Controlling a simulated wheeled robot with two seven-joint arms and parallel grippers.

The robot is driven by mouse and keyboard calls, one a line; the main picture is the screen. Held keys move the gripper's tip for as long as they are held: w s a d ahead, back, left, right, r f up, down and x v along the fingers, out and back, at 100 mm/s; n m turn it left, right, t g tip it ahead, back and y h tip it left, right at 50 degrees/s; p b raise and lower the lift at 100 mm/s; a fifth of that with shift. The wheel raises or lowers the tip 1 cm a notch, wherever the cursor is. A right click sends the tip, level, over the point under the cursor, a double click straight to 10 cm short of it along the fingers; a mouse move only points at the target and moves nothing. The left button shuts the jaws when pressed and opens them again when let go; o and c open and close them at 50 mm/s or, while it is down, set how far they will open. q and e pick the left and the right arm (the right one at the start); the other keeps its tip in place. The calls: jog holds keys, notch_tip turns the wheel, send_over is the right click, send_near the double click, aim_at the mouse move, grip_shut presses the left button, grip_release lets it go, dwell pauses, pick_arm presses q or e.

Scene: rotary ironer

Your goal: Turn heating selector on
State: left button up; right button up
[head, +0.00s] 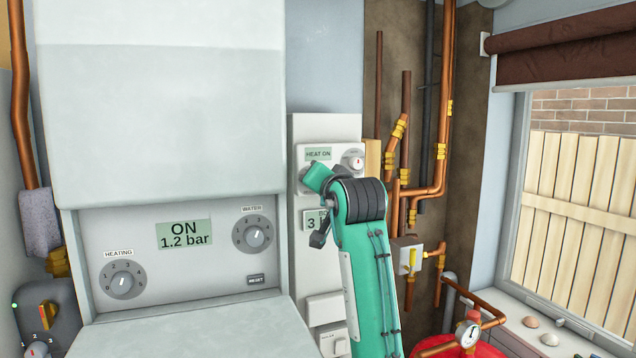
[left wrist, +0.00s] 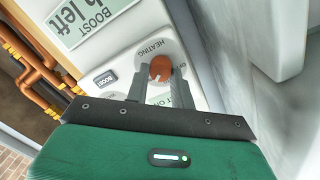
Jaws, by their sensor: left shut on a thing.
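In the left wrist view, the heating selector is a round orange-red knob (left wrist: 160,67) on a white control panel, with "HEATING" printed beside it. My left gripper (left wrist: 160,84) has its two dark fingers on either side of the knob, shut on it. A short pale mark shows on the knob; the setting it points to cannot be read. Lettering ending in "ON" is partly hidden by the fingers. In the head view, my left arm's green link and black joint hide the knob and fingertips. My right gripper is in neither view.
The boiler display (head: 185,235) reads "ON 1.2 bar". Copper pipes (head: 437,130) run at right.

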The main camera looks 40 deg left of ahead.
pick_arm(q)
jog(key=shift+m, duration=0.5)
jog(key=o, duration=1)
jog(key=shift+w+a+f, duration=0.1)
jog(key=shift+a, duration=0.05)
jog(key=b+v, duration=0.7)
jog(key=v, duration=0.7)
